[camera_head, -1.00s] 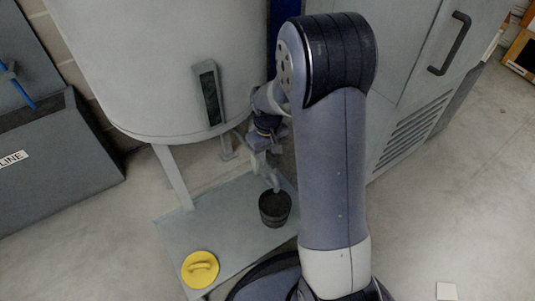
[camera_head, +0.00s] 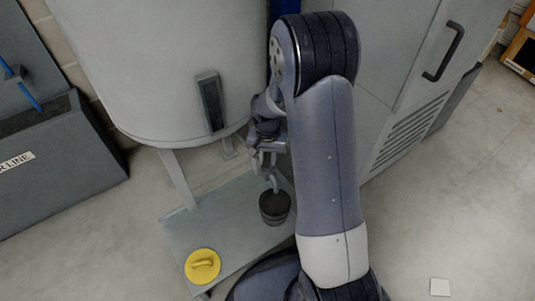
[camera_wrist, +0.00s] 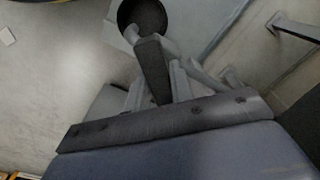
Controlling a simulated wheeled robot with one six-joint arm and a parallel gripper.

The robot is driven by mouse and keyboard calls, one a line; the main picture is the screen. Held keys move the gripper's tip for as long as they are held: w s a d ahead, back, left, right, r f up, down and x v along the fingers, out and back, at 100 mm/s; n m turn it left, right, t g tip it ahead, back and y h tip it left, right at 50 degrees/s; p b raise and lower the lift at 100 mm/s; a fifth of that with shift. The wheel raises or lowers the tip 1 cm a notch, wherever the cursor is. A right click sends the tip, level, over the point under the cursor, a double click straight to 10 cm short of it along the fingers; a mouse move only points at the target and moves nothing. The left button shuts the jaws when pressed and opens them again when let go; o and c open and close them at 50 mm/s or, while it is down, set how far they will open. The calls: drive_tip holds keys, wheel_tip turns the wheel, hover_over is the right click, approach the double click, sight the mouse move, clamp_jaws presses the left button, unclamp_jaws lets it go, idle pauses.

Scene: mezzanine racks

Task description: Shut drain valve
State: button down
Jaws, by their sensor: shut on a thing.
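The drain valve is at the underside of the large pale tank (camera_head: 165,75), and its curved spout (camera_head: 272,181) points down over a black bucket (camera_head: 275,212). The bucket also shows at the top of the wrist view (camera_wrist: 142,14). My gripper (camera_head: 263,158) is below the tank's lower right edge, at the valve. In the wrist view my gripper (camera_wrist: 156,88) is shut on a dark bar, which looks like the valve lever (camera_wrist: 153,66). My arm and gripper hide most of the valve body, so the lever's full angle is hard to tell.
A yellow round lid with a handle (camera_head: 203,266) lies on the grey base plate (camera_head: 225,235) under the tank. A grey cabinet with a black handle (camera_head: 443,52) stands close on the right. A dark grey unit (camera_head: 55,150) stands left. Open floor lies front right.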

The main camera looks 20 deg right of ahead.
sight(267, 156)
drive_tip(key=m+p, duration=0.1)
drive_tip(key=m, duration=0.3)
drive_tip(key=shift+m, duration=0.4)
drive_tip(key=shift+m+p, duration=0.6)
drive_tip(key=shift+m, duration=1.6)
drive_tip(key=c, duration=1.2)
unclamp_jaws()
drive_tip(key=shift+c, duration=0.2)
wheel_tip(267, 156, up, 11)
drive_tip(key=p, duration=0.3)
